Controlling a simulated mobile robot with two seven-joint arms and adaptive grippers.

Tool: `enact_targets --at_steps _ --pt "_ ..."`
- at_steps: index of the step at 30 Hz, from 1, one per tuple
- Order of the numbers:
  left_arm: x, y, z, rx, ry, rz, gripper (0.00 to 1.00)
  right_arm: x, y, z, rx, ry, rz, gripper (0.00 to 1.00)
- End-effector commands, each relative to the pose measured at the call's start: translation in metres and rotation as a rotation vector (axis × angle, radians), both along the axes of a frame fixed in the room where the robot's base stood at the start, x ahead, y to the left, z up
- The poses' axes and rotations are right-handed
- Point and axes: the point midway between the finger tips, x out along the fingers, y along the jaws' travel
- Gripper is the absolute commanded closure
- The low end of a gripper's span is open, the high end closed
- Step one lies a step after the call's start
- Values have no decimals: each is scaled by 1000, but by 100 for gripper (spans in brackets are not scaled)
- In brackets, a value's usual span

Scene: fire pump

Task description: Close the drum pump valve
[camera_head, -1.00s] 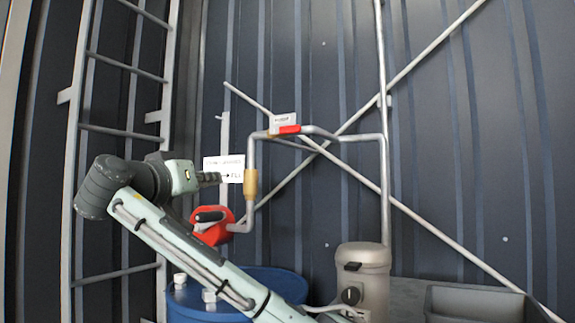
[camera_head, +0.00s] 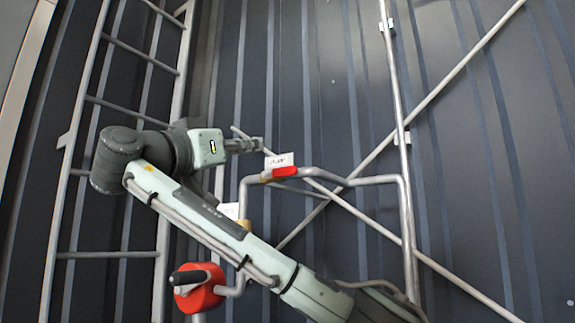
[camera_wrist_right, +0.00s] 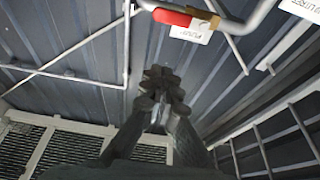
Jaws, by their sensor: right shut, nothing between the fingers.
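The valve has a red lever handle (camera_head: 285,171) on a grey pipe, with a small white tag just above it. The lever lies along the pipe. In the right wrist view the red handle (camera_wrist_right: 172,17) is at the top edge, beside a brass valve body (camera_wrist_right: 208,22). My right gripper (camera_head: 258,145) is shut and empty, just left of and above the handle and apart from it in the picture. In the right wrist view its closed fingers (camera_wrist_right: 162,80) sit below the handle. My left gripper is not in view.
A red pump (camera_head: 205,296) with a black handle stands at lower left. A ladder (camera_head: 92,150) is at the left. Diagonal braces (camera_head: 452,53) and a vertical pipe (camera_head: 395,90) cross the dark corrugated wall. A white sign (camera_head: 229,210) is partly hidden by my arm.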

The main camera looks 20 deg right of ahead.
Motion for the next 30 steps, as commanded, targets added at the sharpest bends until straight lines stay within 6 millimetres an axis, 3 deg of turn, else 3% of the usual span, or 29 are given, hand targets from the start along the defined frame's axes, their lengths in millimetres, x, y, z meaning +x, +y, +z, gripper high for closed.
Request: enact_targets --at_steps 13,26,30 --pt "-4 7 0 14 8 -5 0 7 -10 5 0 2 -4 100" --pt "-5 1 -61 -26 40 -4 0 57 -75 36 0 2 -5 100" --pt "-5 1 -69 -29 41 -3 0 59 -75 13 -3 3 1 100"
